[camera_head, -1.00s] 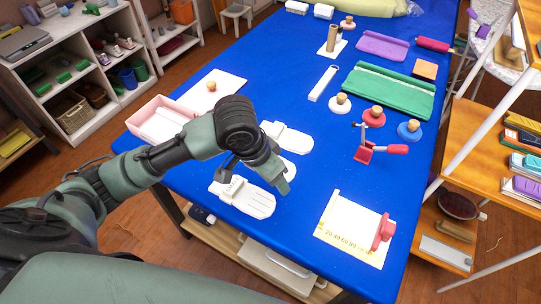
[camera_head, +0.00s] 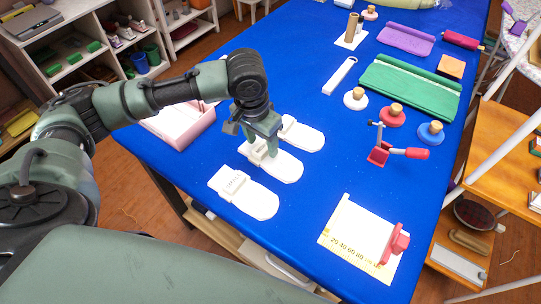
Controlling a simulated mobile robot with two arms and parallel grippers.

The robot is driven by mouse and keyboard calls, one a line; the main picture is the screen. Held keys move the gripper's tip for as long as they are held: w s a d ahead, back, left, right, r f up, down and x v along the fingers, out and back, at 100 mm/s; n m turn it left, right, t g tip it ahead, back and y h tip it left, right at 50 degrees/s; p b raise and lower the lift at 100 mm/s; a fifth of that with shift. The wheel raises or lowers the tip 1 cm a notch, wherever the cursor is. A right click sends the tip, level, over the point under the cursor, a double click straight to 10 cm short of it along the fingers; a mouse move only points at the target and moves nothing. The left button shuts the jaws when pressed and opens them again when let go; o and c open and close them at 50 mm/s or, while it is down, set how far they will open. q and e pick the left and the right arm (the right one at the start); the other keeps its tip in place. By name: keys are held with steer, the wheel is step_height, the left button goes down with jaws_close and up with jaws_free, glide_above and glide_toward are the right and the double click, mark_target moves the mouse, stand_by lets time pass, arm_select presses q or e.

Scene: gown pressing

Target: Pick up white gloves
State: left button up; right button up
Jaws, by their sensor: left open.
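Three white gloves lie flat on the blue table, in a row slanting from lower left to upper right. The near glove (camera_head: 250,196) is fully clear of the arm. The middle glove (camera_head: 284,167) is partly covered at its cuff end by my left gripper. The far glove (camera_head: 303,135) lies just beyond the gripper. My left gripper (camera_head: 259,143) points down with its jaws open at the cuff of the middle glove. I cannot tell whether the fingers touch it. My right gripper is out of view.
A pink tray (camera_head: 180,126) stands left of the gloves, behind my left arm. A red clamp (camera_head: 392,153) and a printed sheet (camera_head: 352,232) lie to the right. Bare blue table (camera_head: 315,185) separates them from the gloves. Green folded cloth (camera_head: 410,88) lies farther back.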

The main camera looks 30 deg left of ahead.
mark_target(262, 147)
arm_select(q)
steer(key=shift+f, duration=0.55)
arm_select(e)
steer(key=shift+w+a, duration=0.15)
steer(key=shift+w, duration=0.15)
arm_select(q)
steer(key=shift+w, duration=0.1)
jaws_close()
